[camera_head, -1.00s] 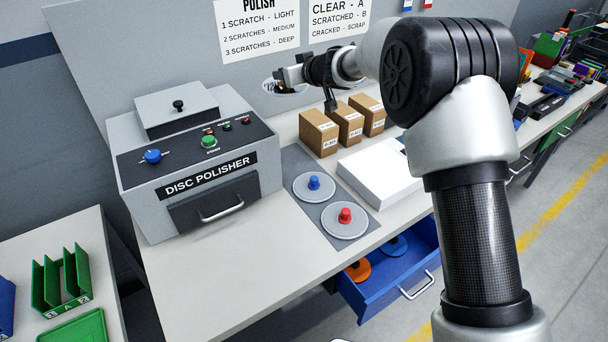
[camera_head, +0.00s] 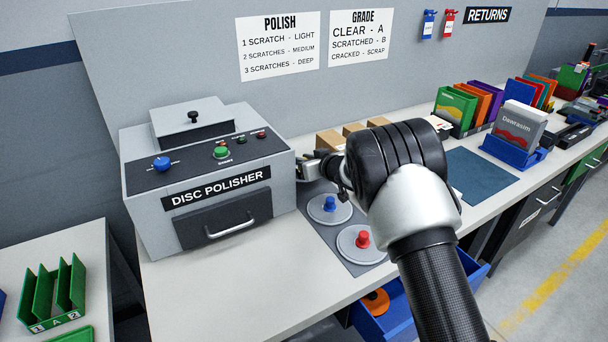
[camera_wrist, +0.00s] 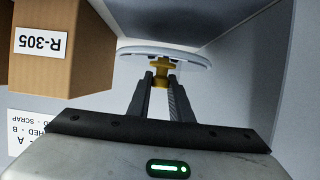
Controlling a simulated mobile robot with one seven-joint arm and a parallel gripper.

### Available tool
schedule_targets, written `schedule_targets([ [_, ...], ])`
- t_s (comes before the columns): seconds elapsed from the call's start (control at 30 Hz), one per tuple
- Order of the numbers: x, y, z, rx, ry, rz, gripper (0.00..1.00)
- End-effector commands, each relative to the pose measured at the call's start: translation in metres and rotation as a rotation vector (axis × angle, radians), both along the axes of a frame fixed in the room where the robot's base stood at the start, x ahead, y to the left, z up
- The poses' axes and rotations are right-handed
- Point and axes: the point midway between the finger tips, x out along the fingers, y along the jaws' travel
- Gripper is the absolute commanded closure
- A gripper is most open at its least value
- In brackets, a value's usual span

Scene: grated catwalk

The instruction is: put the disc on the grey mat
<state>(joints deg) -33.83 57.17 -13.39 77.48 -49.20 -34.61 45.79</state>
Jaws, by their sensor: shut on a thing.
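My gripper (camera_wrist: 160,88) is shut on the yellow knob (camera_wrist: 161,72) of a pale round disc (camera_wrist: 185,57), seen nearly edge-on in the wrist view. In the head view my gripper (camera_head: 308,168) is at the right side of the disc polisher, near the far end of the grey mat (camera_head: 328,237); the held disc cannot be made out there. A grey disc with a blue knob (camera_head: 329,205) and one with a red knob (camera_head: 362,239) lie on the mat. The mat's far end is partly hidden by my arm.
The disc polisher (camera_head: 222,188) stands close left of the mat. Cardboard boxes (camera_head: 329,141) stand behind it; one labelled R-305 (camera_wrist: 60,50) is near my gripper. An open blue drawer (camera_head: 390,322) holds an orange disc. A dark blue mat (camera_head: 480,172) lies bare at right.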

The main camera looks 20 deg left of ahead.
Motion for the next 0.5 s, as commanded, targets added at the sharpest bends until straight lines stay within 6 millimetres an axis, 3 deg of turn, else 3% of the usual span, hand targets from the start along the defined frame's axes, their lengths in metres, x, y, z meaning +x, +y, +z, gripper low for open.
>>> schedule_targets([
  [0.3,0.000,0.000,-0.041,-0.003,0.001,0.000,1.00],
  [0.5,0.000,0.000,-0.041,-0.001,-0.001,0.000,1.00],
])
